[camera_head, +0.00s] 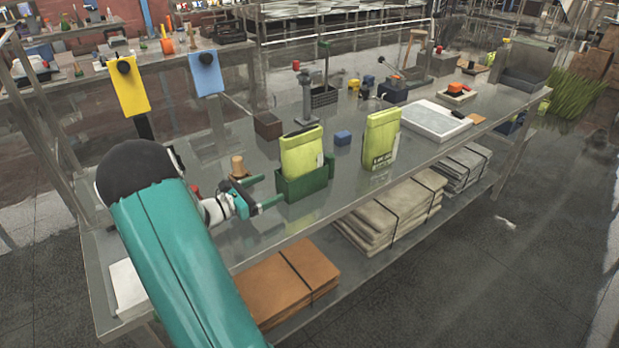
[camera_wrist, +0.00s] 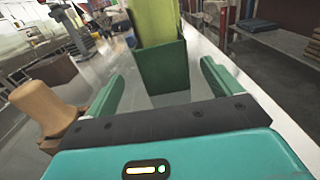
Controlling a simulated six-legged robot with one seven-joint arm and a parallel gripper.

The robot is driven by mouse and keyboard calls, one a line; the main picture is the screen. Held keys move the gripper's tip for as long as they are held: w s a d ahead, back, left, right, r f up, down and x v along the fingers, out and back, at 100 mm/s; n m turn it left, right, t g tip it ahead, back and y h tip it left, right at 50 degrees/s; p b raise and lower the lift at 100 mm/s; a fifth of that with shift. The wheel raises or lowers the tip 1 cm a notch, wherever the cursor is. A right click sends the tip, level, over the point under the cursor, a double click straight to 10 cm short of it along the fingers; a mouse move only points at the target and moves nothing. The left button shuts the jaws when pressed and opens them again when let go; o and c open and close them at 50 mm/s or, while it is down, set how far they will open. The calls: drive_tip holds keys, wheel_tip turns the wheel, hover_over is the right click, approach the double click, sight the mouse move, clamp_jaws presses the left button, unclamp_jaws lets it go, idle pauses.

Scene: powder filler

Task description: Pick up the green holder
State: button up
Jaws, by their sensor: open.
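The green holder (camera_head: 306,183) is a dark green open-topped box standing on the metal table. A yellow-green bag (camera_head: 302,153) stands upright in it. My gripper (camera_head: 268,191) is open just left of the holder, its two teal fingers pointing at it. In the wrist view the holder (camera_wrist: 163,70) stands ahead, beyond and between the fingertips of my gripper (camera_wrist: 160,75). Nothing is between the fingers. The holder's far side is hidden.
A wooden peg-shaped piece (camera_head: 238,167) stands close beside my gripper; it also shows at left in the wrist view (camera_wrist: 45,108). A second yellow-green bag (camera_head: 381,138) stands right of the holder. A blue block (camera_head: 343,138) and a brown box (camera_head: 268,126) lie behind.

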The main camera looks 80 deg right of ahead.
sight(281, 181)
drive_tip(key=x, duration=0.7)
drive_tip(key=shift+s+d+r, duration=0.15)
drive_tip(key=shift+s, duration=0.05)
drive_tip(key=c, duration=1)
